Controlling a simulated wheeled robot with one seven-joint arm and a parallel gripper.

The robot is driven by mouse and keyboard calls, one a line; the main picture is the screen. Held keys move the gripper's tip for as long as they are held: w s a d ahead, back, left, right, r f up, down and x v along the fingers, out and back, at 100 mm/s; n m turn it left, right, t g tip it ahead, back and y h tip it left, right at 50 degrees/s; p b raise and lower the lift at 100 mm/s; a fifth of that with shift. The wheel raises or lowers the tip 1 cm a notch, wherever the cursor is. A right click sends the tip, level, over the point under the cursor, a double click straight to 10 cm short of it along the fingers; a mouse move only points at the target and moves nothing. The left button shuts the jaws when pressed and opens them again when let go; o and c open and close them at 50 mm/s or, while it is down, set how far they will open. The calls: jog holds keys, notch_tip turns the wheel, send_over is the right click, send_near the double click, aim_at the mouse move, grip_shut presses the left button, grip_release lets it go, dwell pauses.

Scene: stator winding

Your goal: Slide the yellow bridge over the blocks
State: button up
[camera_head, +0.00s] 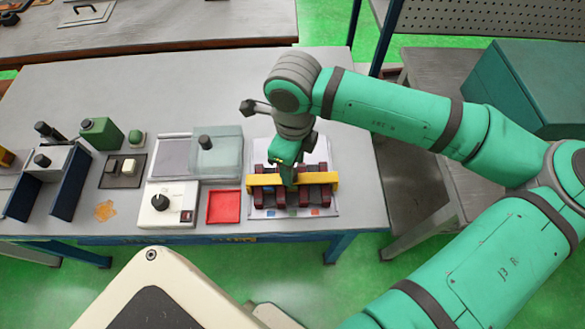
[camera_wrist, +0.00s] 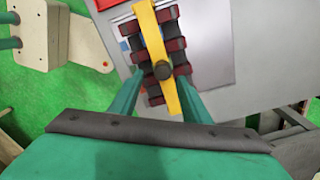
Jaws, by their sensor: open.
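The yellow bridge (camera_head: 262,180) spans left to right over the dark red blocks (camera_head: 325,193) on a light plate at the right end of the table. In the wrist view the bridge (camera_wrist: 152,40) runs top to bottom across the row of dark red blocks (camera_wrist: 167,13), with a dark round knob (camera_wrist: 162,69) on top. My gripper (camera_head: 288,183) is over the bridge's middle and partly hides it. In the wrist view my open gripper (camera_wrist: 162,84) has one finger on each side of the bridge and knob. I cannot tell whether the fingers touch them.
Left of the plate are a red tray (camera_head: 223,207), a white box with a black knob (camera_head: 168,208) and a translucent box (camera_head: 218,152). A dark blue-walled fixture (camera_head: 67,188) stands farther left. The table's front edge is close to the plate.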

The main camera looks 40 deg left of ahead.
notch_tip(320, 180, up, 8)
jog(key=shift+s+a+f, duration=0.15)
jog(key=shift+s, duration=0.05)
jog(key=shift+w, duration=0.1)
dwell(0.4)
